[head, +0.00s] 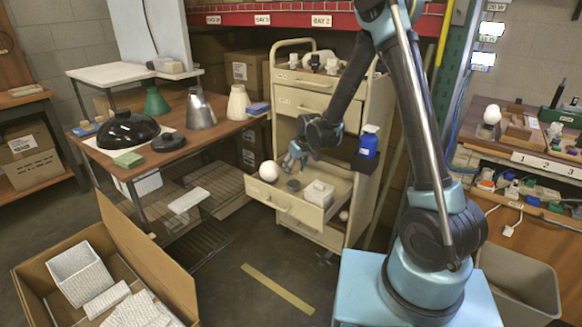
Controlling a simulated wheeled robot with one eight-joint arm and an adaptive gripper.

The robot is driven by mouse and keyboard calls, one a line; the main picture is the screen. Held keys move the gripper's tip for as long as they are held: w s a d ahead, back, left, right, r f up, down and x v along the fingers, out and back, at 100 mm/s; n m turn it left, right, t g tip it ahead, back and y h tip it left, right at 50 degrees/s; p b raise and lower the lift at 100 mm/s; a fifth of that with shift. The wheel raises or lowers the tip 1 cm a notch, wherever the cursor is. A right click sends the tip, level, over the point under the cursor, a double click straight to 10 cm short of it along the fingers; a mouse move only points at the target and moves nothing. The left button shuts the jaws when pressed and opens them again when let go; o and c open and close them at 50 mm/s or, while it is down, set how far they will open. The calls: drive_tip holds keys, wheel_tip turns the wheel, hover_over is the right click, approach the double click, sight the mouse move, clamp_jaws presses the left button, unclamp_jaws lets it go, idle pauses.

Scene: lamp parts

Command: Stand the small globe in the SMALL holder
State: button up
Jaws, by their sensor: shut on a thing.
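My gripper (292,162) is over the open cart drawer (287,212), with its fingers pointing down. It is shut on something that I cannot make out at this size. A white globe (269,171) is at the drawer's left end, just left of my fingertips; whether they touch it is unclear. A small dark round cup (294,186), which may be a holder, stands in the drawer below my gripper. Another white globe (492,114) sits on the right bench. I cannot tell for sure which globe or holder is the small one.
A pale block-like box (320,194) is in the drawer's right part. Lamp shades, including a black one (127,130), are on the left table (188,150). An open carton (150,255) stands front left. Floor before the cart is mostly clear.

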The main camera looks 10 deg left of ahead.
sight(294, 175)
drive_tip(key=shift+f, duration=2)
drive_tip(key=shift+s+d, duration=0.1)
drive_tip(key=shift+s, duration=0.2)
drive_tip(key=shift+f, duration=1.2)
idle(2.0)
drive_tip(key=o, duration=1.1)
drive_tip(key=shift+c, duration=0.2)
drive_tip(key=shift+r, duration=0.15)
